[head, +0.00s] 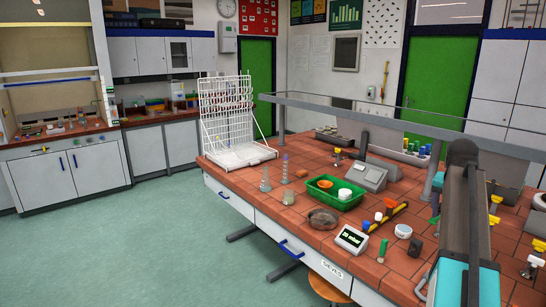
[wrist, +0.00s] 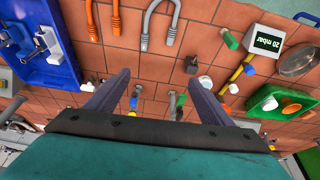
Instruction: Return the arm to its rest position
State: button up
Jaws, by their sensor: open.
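My gripper (wrist: 158,76) shows in the wrist view with its two dark fingers spread wide. It is open, with nothing held between the fingers. The red-brown tiled bench (wrist: 165,55) lies beyond the fingertips, and the fingers look clear of the things on it. In the head view my arm (head: 462,215), grey with teal parts, stands over the right side of the bench. I cannot make out the fingers in the head view.
A pressure display (head: 352,239), green tray (head: 320,193) and white wire rack (head: 226,115) stand on the bench. A glass-topped rail (head: 350,115) runs behind. A blue tray (wrist: 55,60) and U-shaped tubes (wrist: 160,27) lie in the wrist view. The green floor (head: 130,255) is clear at left.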

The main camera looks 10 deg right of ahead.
jog(key=w+a+f+n+g+y+b, duration=0.1)
jog(key=a+f, duration=0.6)
jog(key=f, duration=0.5)
jog(key=w+a+f+n+g+y+b, duration=0.1)
jog(key=a+f+b, duration=0.1)
jog(key=a+f, duration=0.7)
jog(key=w+a+f+n+g+b, duration=0.1)
jog(key=a+f, duration=0.4)
jog(key=f, duration=0.9)
jog(key=s+a+f+n+g+b, duration=0.1)
jog(key=s+a+f, duration=0.2)
jog(key=a+f, duration=0.3)
jog(key=s+a+f+n+g+y+b, duration=0.1)
jog(key=s+a+f, duration=0.25)
jog(key=f, duration=0.35)
jog(key=s+a+f+n+g, duration=0.1)
jog(key=s+a+f, duration=0.3)
jog(key=f, duration=0.3)
jog(key=s+a+f+n+b, duration=0.1)
jog(key=s+a+f, duration=0.3)
jog(key=s, duration=0.5)
jog(key=s+a+f+n+g+b, duration=0.1)
jog(key=s+a+f+n, duration=0.1)
jog(key=s+a+f, duration=0.2)
jog(key=s+a+f+n+g+b, duration=0.1)
jog(key=s+a+f+n, duration=0.1)
jog(key=s+a+f, duration=0.3)
jog(key=shift+s+f+y, duration=0.3)
jog(key=shift+s+f, duration=2.05)
jog(key=shift+s, duration=2.35)
